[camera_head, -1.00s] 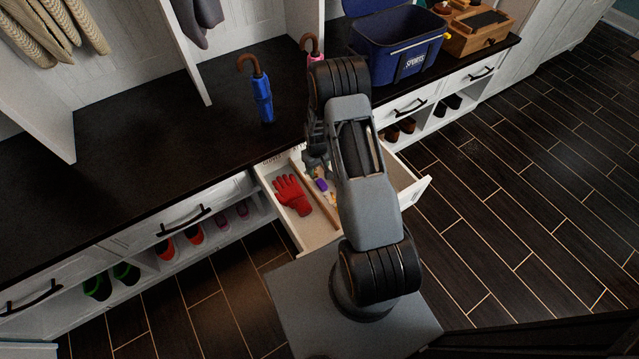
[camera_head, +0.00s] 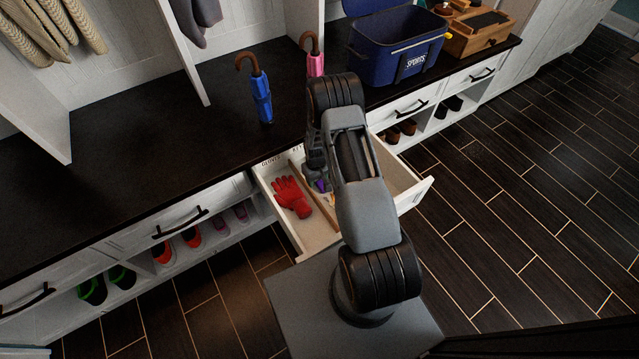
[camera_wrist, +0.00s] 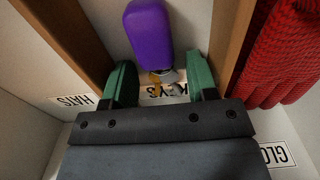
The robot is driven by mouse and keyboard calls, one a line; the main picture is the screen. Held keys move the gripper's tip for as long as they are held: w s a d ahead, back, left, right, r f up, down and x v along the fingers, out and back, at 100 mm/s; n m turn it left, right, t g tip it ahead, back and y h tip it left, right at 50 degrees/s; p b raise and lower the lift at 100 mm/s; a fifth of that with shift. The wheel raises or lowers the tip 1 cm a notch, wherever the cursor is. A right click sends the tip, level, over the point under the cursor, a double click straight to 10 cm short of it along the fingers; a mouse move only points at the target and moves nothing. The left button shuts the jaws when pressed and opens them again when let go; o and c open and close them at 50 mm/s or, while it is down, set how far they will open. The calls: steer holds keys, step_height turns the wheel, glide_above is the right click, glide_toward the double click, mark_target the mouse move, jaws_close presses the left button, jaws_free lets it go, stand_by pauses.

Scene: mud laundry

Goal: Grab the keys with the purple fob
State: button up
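The purple fob (camera_wrist: 149,36) lies in the drawer's middle compartment, just beyond my fingertips in the wrist view. Its keys (camera_wrist: 166,78), metal and partly gold-coloured, lie between the two green fingers of my gripper (camera_wrist: 161,82). The fingers stand apart on both sides of the keys, with gaps showing, and do not grip them. Part of the keys' label shows behind them. In the head view a bit of the purple fob (camera_head: 320,185) shows beside my gripper (camera_head: 317,172), which is low in the open drawer and mostly hidden by my arm.
The open drawer (camera_head: 317,236) has wooden dividers (camera_wrist: 236,42) on both sides of the keys. A red glove (camera_head: 291,196) lies in the left compartment. A blue umbrella (camera_head: 261,97), a pink umbrella (camera_head: 315,64) and a blue cooler (camera_head: 397,52) stand on the dark countertop (camera_head: 140,140).

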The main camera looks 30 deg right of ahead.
steer(key=c, duration=0.6)
